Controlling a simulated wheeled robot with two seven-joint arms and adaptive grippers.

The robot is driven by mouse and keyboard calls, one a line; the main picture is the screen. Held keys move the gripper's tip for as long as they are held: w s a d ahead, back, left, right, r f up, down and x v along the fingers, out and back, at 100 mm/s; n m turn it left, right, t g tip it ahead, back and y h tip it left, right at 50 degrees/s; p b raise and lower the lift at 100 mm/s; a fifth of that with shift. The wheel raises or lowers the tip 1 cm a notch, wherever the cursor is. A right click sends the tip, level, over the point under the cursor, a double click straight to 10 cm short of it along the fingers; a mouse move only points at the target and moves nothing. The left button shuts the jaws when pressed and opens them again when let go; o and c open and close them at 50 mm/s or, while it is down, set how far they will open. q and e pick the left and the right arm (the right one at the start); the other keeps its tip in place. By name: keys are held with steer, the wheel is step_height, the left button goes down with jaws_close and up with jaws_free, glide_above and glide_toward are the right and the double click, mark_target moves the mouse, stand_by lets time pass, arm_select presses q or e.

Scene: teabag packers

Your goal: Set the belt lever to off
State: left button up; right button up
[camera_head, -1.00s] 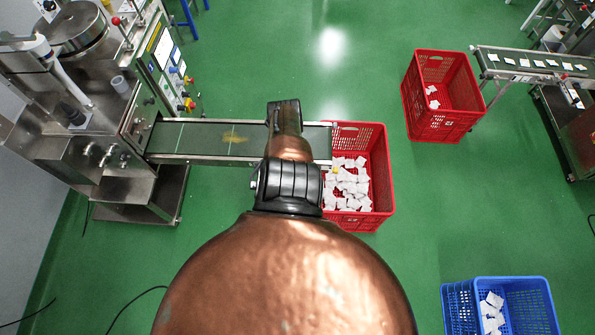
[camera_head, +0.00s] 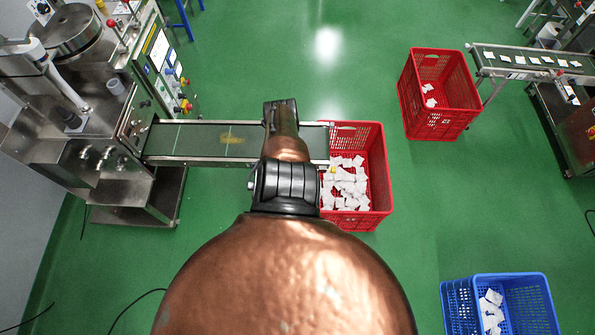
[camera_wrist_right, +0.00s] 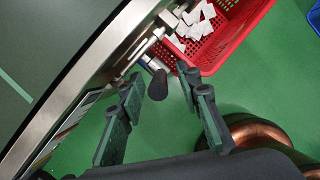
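The belt lever, a black-handled lever (camera_wrist_right: 157,84), sits on the metal side of the belt, near its end by a red crate. My right gripper (camera_wrist_right: 163,82) is open, its two fingers apart on either side of the handle in the right wrist view. I cannot tell whether they touch it. The green belt (camera_head: 200,139) runs from the machine to the red crate in the head view and shows at the upper left of the wrist view (camera_wrist_right: 40,50). My copper arm hides the lever and right gripper from the head camera. My left gripper is not in view.
A red crate (camera_head: 378,185) with white teabags stands under the belt's end. Another red crate (camera_head: 443,125) stands at the far right below a second conveyor (camera_head: 482,66). A blue crate (camera_head: 510,279) is at the lower right. Open green floor lies between them.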

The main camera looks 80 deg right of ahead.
steer(key=v, duration=1.2)
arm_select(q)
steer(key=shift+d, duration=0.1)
arm_select(e)
steer(key=shift+f, duration=0.1)
steer(key=w+a+f+m+t+y+b, duration=0.3)
steer(key=w+a+f+t+b, duration=0.3)
steer(key=w+a+f, duration=1.4)
steer(key=s+f+m+b, duration=0.3)
steer(key=s+f+m, duration=0.15)
steer(key=f, duration=0.55)
arm_select(q)
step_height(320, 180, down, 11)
steer(key=b, duration=0.2)
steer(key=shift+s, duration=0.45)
arm_select(e)
steer(key=s+a+f+m, duration=0.1)
steer(key=s+a+f, duration=0.1)
steer(key=s, duration=0.4)
steer(key=s+a+f+m, duration=0.1)
steer(key=s+a+f, duration=0.2)
steer(key=s, duration=0.3)
steer(key=s+a+f+m+g, duration=0.1)
steer(key=s+a+f, duration=0.2)
steer(key=s, duration=0.4)
steer(key=shift+a, duration=0.3)
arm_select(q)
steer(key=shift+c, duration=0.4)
